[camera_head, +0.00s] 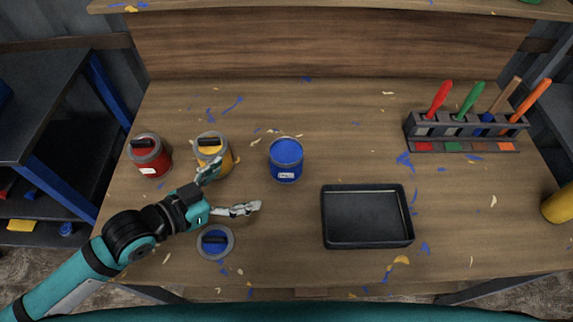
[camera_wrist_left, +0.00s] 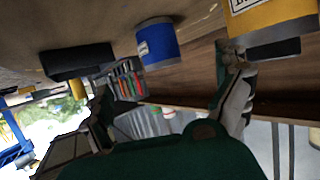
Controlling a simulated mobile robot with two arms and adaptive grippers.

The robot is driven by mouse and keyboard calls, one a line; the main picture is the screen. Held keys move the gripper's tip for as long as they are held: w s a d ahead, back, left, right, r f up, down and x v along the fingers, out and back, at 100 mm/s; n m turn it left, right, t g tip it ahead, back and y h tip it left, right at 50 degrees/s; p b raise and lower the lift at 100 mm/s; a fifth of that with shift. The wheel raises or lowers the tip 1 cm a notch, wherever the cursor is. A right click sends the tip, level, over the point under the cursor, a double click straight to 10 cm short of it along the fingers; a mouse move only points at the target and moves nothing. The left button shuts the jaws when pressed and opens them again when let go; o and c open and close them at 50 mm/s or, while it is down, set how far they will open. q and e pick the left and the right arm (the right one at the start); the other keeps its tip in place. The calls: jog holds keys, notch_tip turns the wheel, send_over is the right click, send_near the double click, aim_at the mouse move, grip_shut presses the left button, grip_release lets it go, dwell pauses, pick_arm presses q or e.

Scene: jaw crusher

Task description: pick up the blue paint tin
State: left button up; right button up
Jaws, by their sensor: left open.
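The blue paint tin (camera_head: 286,168) stands upright and open on the workbench, left of its middle, with blue paint inside and a white label on its front. It also shows in the left wrist view (camera_wrist_left: 158,44), apart from the fingers. A round lid (camera_head: 215,243) with a blue top and black handle lies flat on the bench in front. My left gripper (camera_head: 232,190) is open and empty, to the left and front of the blue tin. One finger is by the yellow tin (camera_head: 226,160), and I cannot tell if they touch. My right gripper is not in view.
A red tin (camera_head: 150,160) stands at the left. A black tray (camera_head: 367,243) lies right of the blue tin. A rack (camera_head: 465,148) with several brushes stands at the back right. The bench behind the blue tin is clear apart from paint flecks.

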aim_at(273, 166)
pick_arm(q)
jog(key=p+x, duration=0.1)
jog(key=x, duration=0.9)
jog(key=shift+w+d+r, duration=0.1)
jog(key=shift+r, duration=0.05)
jog(key=shift+p+x, duration=0.3)
jog(key=shift+x, duration=2.75)
jog(key=shift+s, duration=0.25)
jog(key=shift+c, duration=0.3)
